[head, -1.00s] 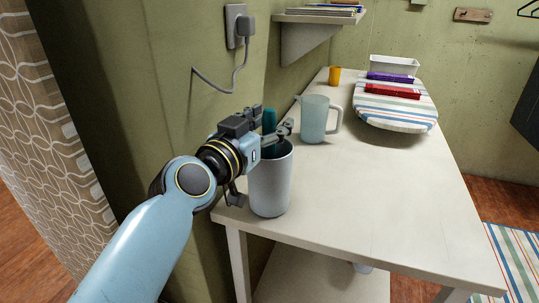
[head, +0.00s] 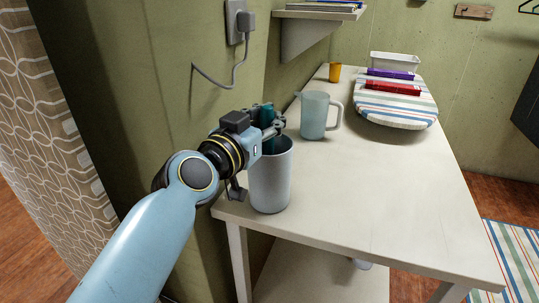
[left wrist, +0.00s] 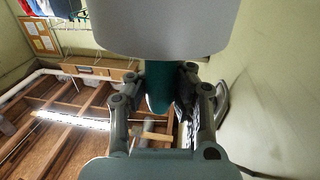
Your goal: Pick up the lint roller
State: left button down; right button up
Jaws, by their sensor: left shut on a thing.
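The lint roller shows as a teal handle (head: 267,117) that stands up out of a tall grey cup (head: 270,185) at the near left corner of the table. Its lower part is hidden inside the cup. My left gripper (head: 272,128) is at the cup's mouth, shut on the teal handle. In the left wrist view the teal handle (left wrist: 158,84) lies between the two fingers, with the grey cup (left wrist: 165,28) close beyond it. My right gripper is not in view.
The white table (head: 370,205) has a clear middle and front. A translucent pitcher (head: 314,117) stands behind the cup, with an orange cup (head: 335,72) farther back. The wall and a plugged cord (head: 222,87) are close at left.

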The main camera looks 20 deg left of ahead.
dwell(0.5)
pick_arm(q)
jog(key=shift+r+p, duration=0.55)
jog(key=shift+r, duration=0.05)
notch_tip(320, 180, up, 9)
jog(key=p, duration=0.7)
jog(key=shift+p, duration=0.3)
jog(key=shift+f, duration=0.1)
jog(key=shift+c, duration=2.1)
grip_release()
